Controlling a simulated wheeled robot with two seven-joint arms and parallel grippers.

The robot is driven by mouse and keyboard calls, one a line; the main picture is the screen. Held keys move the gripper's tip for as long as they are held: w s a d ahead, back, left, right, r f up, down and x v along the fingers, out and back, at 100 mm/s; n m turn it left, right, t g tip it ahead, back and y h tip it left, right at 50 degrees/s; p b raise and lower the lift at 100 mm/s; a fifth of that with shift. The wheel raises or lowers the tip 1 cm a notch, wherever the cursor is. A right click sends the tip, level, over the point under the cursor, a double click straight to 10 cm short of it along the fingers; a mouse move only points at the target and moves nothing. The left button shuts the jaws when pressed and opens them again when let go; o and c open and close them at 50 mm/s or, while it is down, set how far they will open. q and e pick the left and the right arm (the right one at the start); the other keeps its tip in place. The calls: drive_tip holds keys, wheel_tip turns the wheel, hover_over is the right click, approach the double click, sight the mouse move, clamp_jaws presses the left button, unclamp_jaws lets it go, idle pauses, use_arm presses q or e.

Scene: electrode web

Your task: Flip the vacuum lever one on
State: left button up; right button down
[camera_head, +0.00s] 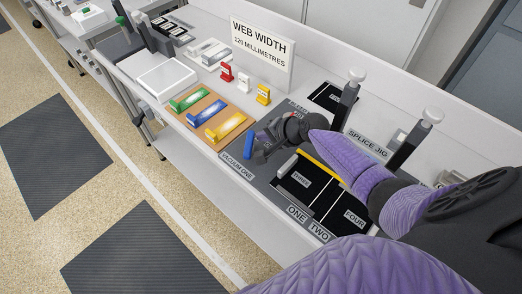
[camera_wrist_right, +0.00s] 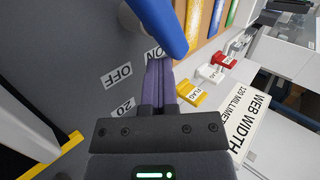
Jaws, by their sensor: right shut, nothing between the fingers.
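The vacuum lever one has a blue handle (camera_head: 248,146), standing behind the VACUUM ONE label (camera_head: 237,171) on the grey jig plate. In the right wrist view the blue handle (camera_wrist_right: 158,25) is large at the top, above my fingertips. ON and OFF (camera_wrist_right: 118,75) labels lie on the plate beside it; the fingers partly cover ON. My right gripper (camera_head: 262,143) is shut and empty, close beside the handle. Its purple fingers are together in the wrist view (camera_wrist_right: 159,70). I cannot tell whether they touch the lever, or its exact setting. My left gripper is out of view.
A wooden board (camera_head: 184,107) with green, blue and yellow bars lies left of the lever. Red, white and yellow flags (camera_head: 263,95) stand behind, near the WEB WIDTH sign (camera_head: 262,52). Black numbered pads (camera_head: 300,180) and tall posts (camera_head: 413,140) stand right of the gripper.

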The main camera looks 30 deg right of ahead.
idle(0.4)
drive_tip(key=shift+s+d+r, duration=0.15)
drive_tip(key=shift+s+r, duration=0.05)
drive_tip(key=shift+r, duration=0.1)
drive_tip(key=p+v, duration=0.4)
drive_tip(key=v, duration=0.5)
drive_tip(key=shift+s, duration=0.15)
